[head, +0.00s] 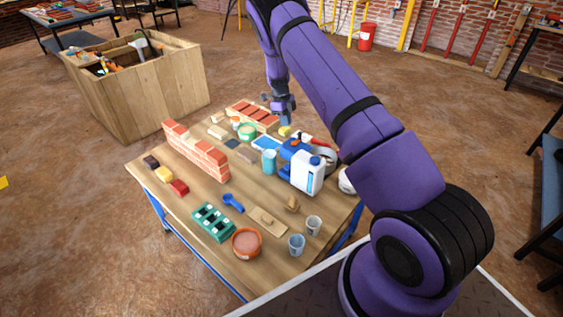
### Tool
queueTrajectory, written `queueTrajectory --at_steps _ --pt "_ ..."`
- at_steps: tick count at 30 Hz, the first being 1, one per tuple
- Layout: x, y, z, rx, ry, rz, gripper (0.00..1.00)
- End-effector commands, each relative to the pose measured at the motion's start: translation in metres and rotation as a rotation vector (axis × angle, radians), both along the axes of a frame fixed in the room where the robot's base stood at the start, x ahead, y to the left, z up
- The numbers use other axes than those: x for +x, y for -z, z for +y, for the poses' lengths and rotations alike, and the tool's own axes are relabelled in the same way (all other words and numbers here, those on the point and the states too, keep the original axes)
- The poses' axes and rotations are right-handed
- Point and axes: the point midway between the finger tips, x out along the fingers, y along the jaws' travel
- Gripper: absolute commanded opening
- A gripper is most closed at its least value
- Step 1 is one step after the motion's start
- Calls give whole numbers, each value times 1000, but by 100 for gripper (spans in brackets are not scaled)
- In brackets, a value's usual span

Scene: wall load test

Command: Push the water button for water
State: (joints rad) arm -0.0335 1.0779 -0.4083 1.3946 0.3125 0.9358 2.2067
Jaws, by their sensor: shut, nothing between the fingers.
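A blue and white water dispenser (306,172) stands on the right part of the wooden table. A light blue cup (269,161) stands beside it on its left. I cannot make out the water button at this size. My gripper (288,118) is shut and empty. It points down above the far part of the table, behind the dispenser in the picture. My purple arm reaches over the table from the right and covers part of the far right corner.
A small brick wall (196,151) stands on the left of the table (140,166). A green block tray (213,221), an orange bowl (246,242) and two cups (297,244) are near the front. A wooden crate (140,89) stands behind on the floor.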

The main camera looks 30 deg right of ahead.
Motion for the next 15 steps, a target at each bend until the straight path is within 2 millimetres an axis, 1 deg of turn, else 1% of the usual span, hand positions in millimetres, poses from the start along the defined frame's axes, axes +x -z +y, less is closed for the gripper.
queueTrajectory --at_steps 1,3,6,10,15 --pt "0 16 -2 -13 28 11 0" --pt "1 33 -5 -31 70 21 0" --pt "0 51 -9 -51 114 29 0" --pt "0 64 -11 -66 149 37 0" --pt "0 69 -11 -72 161 39 0"
